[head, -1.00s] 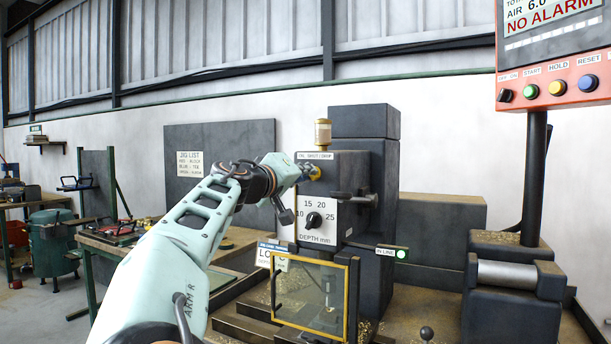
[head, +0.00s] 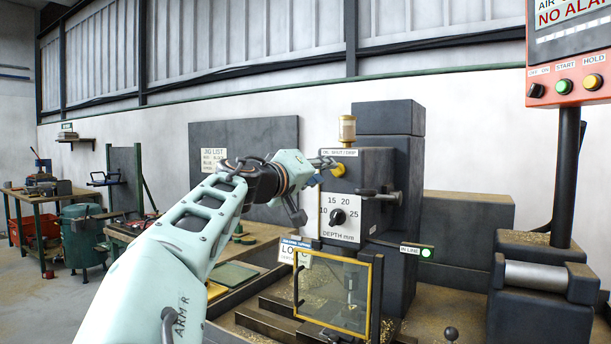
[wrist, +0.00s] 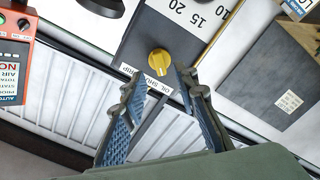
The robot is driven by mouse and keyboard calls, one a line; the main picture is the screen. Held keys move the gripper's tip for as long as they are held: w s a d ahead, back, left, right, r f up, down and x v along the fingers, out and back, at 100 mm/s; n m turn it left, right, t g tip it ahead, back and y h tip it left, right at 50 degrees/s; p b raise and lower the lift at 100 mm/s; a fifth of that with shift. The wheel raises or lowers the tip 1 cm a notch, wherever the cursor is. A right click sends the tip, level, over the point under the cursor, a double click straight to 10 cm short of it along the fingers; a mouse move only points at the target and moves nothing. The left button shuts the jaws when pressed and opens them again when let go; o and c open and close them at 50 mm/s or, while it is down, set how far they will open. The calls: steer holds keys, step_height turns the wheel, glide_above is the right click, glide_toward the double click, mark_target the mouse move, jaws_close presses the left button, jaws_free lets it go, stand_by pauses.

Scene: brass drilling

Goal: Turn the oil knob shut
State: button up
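The yellow oil knob (wrist: 158,62) sits on the dark face of the drill head, beside the label reading OIL SHUT and DRIP (wrist: 146,80). It also shows in the head view (head: 338,170), partly covered by my gripper (head: 322,164). In the wrist view my gripper (wrist: 162,84) is open and empty. Its two blue-padded fingers point at the knob, which lies just past the fingertips, roughly between them. I see no contact. The knob's pointer direction is hard to tell. The brass-topped oil cup (head: 347,128) stands upright above the label.
A white depth dial (head: 338,217) with a black knob is below the oil knob. A yellow-framed clear guard (head: 335,292) stands lower in front. A lever handle (head: 378,194) juts out at the right. The control panel (head: 565,87) is far right. Jigs lie on the bench at left.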

steer(key=v, duration=0.8)
steer(key=shift+w+d, duration=0.1)
